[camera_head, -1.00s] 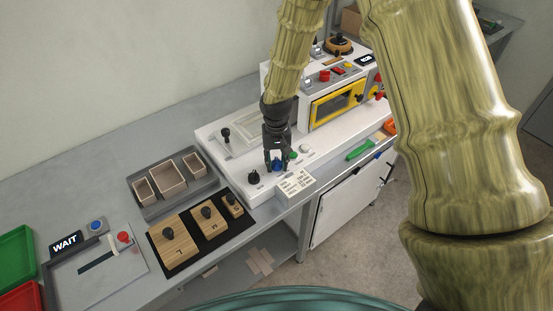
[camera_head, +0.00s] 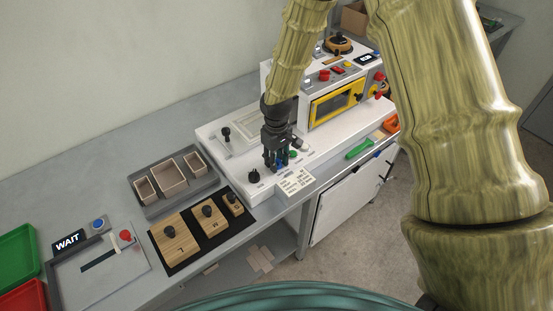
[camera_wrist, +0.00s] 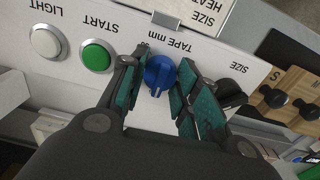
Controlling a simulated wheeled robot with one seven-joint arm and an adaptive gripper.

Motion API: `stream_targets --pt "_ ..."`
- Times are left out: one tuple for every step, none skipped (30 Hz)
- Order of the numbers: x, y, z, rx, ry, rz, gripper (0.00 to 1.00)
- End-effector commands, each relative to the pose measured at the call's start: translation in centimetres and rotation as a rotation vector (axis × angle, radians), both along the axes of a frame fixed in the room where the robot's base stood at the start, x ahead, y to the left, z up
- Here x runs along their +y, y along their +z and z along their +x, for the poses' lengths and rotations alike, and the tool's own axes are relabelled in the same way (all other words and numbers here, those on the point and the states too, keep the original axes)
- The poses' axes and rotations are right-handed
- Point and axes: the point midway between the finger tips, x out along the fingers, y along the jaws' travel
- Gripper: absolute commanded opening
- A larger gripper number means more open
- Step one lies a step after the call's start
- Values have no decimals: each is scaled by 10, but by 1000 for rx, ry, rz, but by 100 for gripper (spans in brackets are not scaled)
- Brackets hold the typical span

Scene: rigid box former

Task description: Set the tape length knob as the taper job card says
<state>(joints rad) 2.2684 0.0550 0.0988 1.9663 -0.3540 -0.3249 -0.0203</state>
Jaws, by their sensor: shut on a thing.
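The blue tape length knob (camera_wrist: 160,74), under the label "TAPE mm", sits on the white machine's front panel (camera_wrist: 140,112). It has a pale pointer line on its face. My gripper (camera_wrist: 164,80) is shut on this knob, with one green-padded finger on each side. In the head view my gripper (camera_head: 277,166) hides most of the knob. A white card (camera_head: 296,181) with small printed lines stands at the panel's front edge, just right of and below my gripper. Its text is too small to read.
A black SIZE knob (camera_wrist: 230,92) is close beside my gripper; a green START button (camera_wrist: 97,56) and white LIGHT button (camera_wrist: 46,41) are on the other side. Wooden blocks with black knobs (camera_head: 175,238), a grey tray (camera_head: 149,207) and a WAIT sign (camera_head: 68,242) lie left.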

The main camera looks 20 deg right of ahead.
Motion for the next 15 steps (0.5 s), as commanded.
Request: stream_targets --pt "0 1 1 -1 3 -1 8" --pt "0 1 1 -2 4 0 8" --pt "0 1 1 -2 5 0 7" --pt "0 1 1 -2 5 0 7" --pt "0 1 1 -2 5 0 7" --pt "0 1 1 -1 6 -1 7" --pt "0 0 1 -1 5 -1 7" --pt "0 0 1 -1 5 -1 7" --pt "0 0 1 -1 5 -1 7" --pt "0 0 1 -1 5 -1 7" --pt "0 0 1 -1 5 -1 7" --pt "0 0 1 -1 5 -1 33" --pt "0 0 1 -1 5 -1 38" --pt "0 0 1 -1 5 -1 44" --pt "0 0 1 -1 5 -1 51"
